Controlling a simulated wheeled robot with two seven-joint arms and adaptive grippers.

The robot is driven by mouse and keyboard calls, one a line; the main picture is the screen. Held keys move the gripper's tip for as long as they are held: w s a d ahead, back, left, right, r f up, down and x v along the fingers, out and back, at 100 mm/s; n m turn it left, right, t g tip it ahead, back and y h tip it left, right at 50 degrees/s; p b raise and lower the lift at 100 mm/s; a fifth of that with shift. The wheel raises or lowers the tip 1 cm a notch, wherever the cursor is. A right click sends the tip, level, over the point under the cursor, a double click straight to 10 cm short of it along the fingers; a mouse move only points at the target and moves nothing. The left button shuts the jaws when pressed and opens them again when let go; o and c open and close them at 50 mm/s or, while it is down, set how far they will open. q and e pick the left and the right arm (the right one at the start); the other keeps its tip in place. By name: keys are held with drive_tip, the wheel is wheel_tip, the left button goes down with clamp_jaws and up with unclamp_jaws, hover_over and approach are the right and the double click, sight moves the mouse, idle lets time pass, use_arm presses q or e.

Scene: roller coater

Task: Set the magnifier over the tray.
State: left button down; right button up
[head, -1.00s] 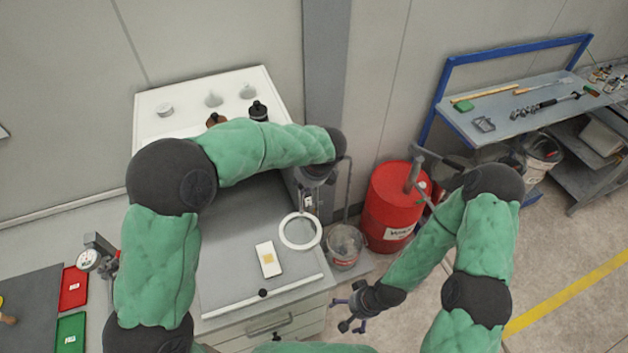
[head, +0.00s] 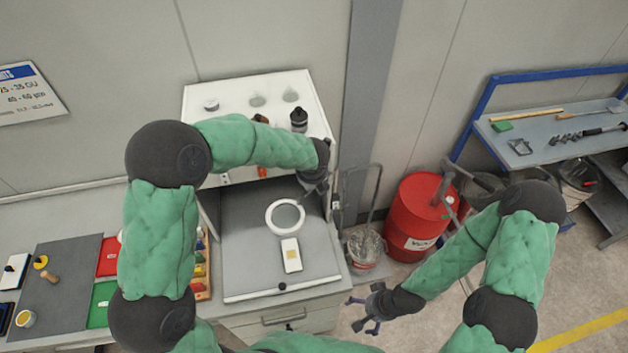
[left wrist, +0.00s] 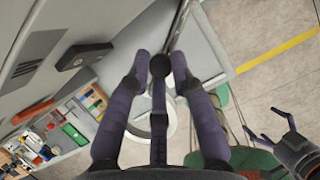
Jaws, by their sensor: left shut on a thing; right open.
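The magnifier, a white ring around a clear lens (head: 271,222), is over the grey work surface in the head view. Its ring is just beyond a small white tray (head: 290,264) with a yellow patch, close to its far end. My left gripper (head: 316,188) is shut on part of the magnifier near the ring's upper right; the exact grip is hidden. In the left wrist view, the fingers of my left gripper (left wrist: 160,62) cover part of the ring (left wrist: 172,128). My right gripper (head: 372,307) is open and empty at the front right, clear of the bench.
A white rod (head: 250,294) lies along the front of the work surface.

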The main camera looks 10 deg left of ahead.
use_arm(q)
drive_tip(key=shift+w+r, duration=0.1)
drive_tip(key=c, duration=1.1)
unclamp_jaws()
drive_tip(key=shift+d, duration=0.1)
drive_tip(key=a+v, duration=0.1)
drive_tip(key=v, duration=1)
drive_tip(key=shift+s+d+r, duration=0.3)
drive_tip(key=shift+d+r, duration=0.1)
drive_tip(key=shift+d, duration=0.1)
